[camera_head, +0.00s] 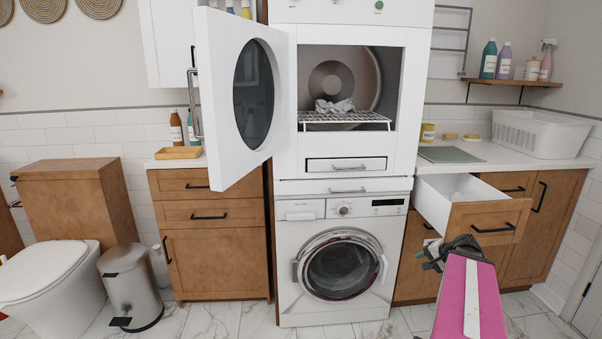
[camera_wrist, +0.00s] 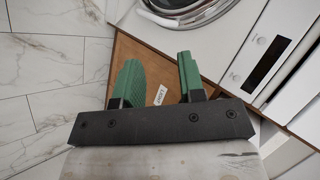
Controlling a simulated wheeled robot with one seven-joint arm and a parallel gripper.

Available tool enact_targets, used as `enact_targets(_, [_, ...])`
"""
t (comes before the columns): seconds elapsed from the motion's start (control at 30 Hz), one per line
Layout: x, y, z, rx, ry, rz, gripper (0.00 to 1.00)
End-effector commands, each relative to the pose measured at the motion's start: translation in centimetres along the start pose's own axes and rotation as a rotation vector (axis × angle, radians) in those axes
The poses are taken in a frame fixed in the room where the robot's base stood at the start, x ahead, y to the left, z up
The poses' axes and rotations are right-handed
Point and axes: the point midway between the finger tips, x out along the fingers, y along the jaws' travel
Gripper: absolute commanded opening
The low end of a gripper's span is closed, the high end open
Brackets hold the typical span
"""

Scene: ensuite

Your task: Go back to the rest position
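My gripper (camera_head: 432,256) is low, in front of the cabinet between the washing machine (camera_head: 342,262) and the pulled-out drawer (camera_head: 487,224). The pink casing (camera_head: 470,298) of my arm shows just below it. In the wrist view my gripper (camera_wrist: 159,70) has its two green fingers apart. Nothing is held between them; a wooden cabinet face (camera_wrist: 150,65) with a small white label shows behind. The fingertips are partly hidden in the head view.
The dryer door (camera_head: 240,100) stands open to the left; crumpled cloth (camera_head: 335,106) lies on the rack inside. The drawer juts out above my gripper. A white basket (camera_head: 540,134) stands on the right counter. A bin (camera_head: 131,287) and toilet (camera_head: 52,290) are at the left.

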Motion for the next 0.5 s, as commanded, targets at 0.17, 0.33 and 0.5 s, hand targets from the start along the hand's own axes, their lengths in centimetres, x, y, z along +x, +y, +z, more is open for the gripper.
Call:
enact_targets(0.17, [4.3,-1.3,5.1,-0.128,-0.112,0.130,0.37])
enact_targets(0.33, [7.4,-2.0,9.6,-0.255,-0.203,0.254,0.37])
enact_targets(0.5, [9.9,-2.4,13.9,-0.390,-0.284,0.376,0.37])
